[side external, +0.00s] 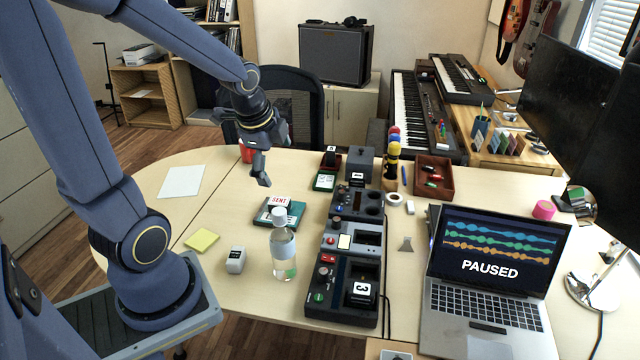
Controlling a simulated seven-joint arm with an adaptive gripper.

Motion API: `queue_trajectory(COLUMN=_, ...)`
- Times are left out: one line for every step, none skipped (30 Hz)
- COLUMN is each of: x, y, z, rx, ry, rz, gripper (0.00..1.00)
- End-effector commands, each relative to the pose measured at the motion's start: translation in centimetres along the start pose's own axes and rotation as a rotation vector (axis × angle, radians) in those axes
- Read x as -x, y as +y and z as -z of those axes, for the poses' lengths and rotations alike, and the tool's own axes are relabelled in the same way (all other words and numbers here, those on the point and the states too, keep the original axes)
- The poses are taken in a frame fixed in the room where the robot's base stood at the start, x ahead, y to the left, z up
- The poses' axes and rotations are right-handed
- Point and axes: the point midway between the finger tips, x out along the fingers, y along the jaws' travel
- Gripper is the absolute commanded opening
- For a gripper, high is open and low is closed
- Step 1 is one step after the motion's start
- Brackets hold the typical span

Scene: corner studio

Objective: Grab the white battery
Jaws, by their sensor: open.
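A small white block (235,260) with a dark patch on its face stands on the table, left of the clear bottle. It may be the white battery, but it is too small to tell for sure. Dark docks (345,285) run down the middle of the table. A black block marked 3 (360,293) sits in the nearest dock, and a block marked 1 (357,180) is at the far end. My gripper (271,160) is open and empty, in the air above the far part of the table, beyond the white block.
A clear bottle (283,252) stands close right of the white block. A yellow note pad (202,240) and a white sheet (181,181) lie to the left. A laptop (490,285) fills the right side. The left part of the table is mostly free.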

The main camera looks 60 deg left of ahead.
Motion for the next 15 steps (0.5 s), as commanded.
queue_trajectory(x=-2.9, y=0.3, z=-2.6, rx=-0.004, ry=-0.035, rz=-0.070, gripper=1.00)
queue_trajectory(x=-4.3, y=0.6, z=-4.0, rx=-0.009, ry=-0.047, rz=-0.103, gripper=1.00)
queue_trajectory(x=-6.1, y=1.2, z=-5.7, rx=-0.001, ry=-0.056, rz=-0.150, gripper=1.00)
queue_trajectory(x=-7.3, y=1.8, z=-7.0, rx=0.014, ry=-0.060, rz=-0.184, gripper=1.00)
queue_trajectory(x=-8.4, y=2.5, z=-8.1, rx=0.036, ry=-0.062, rz=-0.218, gripper=1.00)
queue_trajectory(x=-9.6, y=3.5, z=-9.5, rx=0.076, ry=-0.063, rz=-0.260, gripper=1.00)
queue_trajectory(x=-10.4, y=4.4, z=-10.5, rx=0.111, ry=-0.063, rz=-0.290, gripper=1.00)
queue_trajectory(x=-11.0, y=5.2, z=-11.2, rx=0.143, ry=-0.063, rz=-0.318, gripper=1.00)
queue_trajectory(x=-11.6, y=6.1, z=-12.1, rx=0.183, ry=-0.061, rz=-0.349, gripper=1.00)
queue_trajectory(x=-11.9, y=6.7, z=-12.7, rx=0.207, ry=-0.061, rz=-0.366, gripper=1.00)
queue_trajectory(x=-12.1, y=7.2, z=-13.1, rx=0.227, ry=-0.060, rz=-0.379, gripper=1.00)
queue_trajectory(x=-12.3, y=7.6, z=-13.5, rx=0.247, ry=-0.060, rz=-0.390, gripper=1.00)
queue_trajectory(x=-12.4, y=7.8, z=-13.8, rx=0.259, ry=-0.061, rz=-0.395, gripper=1.00)
queue_trajectory(x=-12.5, y=8.0, z=-14.0, rx=0.267, ry=-0.063, rz=-0.396, gripper=1.00)
queue_trajectory(x=-12.8, y=8.1, z=-14.2, rx=0.273, ry=-0.065, rz=-0.395, gripper=1.00)
